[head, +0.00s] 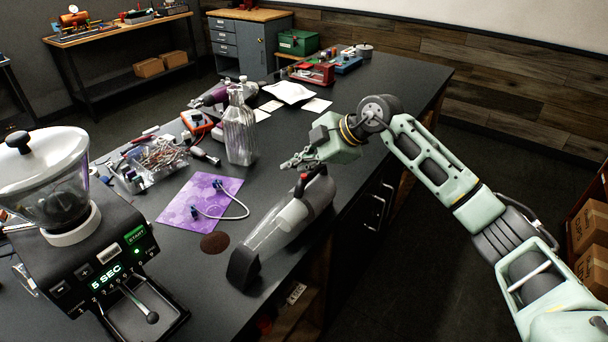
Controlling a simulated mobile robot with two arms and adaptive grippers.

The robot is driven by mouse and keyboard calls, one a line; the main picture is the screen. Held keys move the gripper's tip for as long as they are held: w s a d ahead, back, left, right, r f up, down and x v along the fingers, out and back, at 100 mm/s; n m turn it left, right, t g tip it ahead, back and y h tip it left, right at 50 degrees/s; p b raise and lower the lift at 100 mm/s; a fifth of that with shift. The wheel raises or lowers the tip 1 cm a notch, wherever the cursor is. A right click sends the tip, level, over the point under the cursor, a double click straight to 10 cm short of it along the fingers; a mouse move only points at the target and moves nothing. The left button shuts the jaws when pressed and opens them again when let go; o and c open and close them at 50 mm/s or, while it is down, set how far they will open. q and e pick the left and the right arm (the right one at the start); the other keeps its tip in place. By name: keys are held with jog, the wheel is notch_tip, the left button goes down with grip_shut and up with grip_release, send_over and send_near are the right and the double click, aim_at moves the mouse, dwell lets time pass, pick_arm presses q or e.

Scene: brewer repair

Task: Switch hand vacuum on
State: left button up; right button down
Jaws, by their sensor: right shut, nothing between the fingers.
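The hand vacuum (282,222) lies on the dark workbench near its right edge. It has a clear dust bin, a black nozzle toward the front and a grey body toward the back. A red part (304,177) shows on top of its body. My right gripper (287,164) is shut and empty, just above and left of the vacuum's back end. I cannot tell whether the fingertips touch the vacuum. My left gripper is not in view.
A coffee grinder (95,262) stands at the front left. A purple mat (176,204) with a cable lies beside the vacuum, next to a brown patch (215,243). A glass bottle (241,130) stands behind, with a tray of small parts (150,165) to its left.

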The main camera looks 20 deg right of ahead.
aim_at(299, 184)
jog(key=shift+f, duration=0.1)
dwell(0.4)
jog(key=shift+f, duration=0.3)
jog(key=shift+f, duration=0.2)
dwell(0.3)
jog(key=shift+r, duration=0.1)
jog(key=shift+r+p, duration=0.55)
jog(key=shift+p, duration=0.1)
notch_tip(299, 184, up, 6)
jog(key=p, duration=0.5)
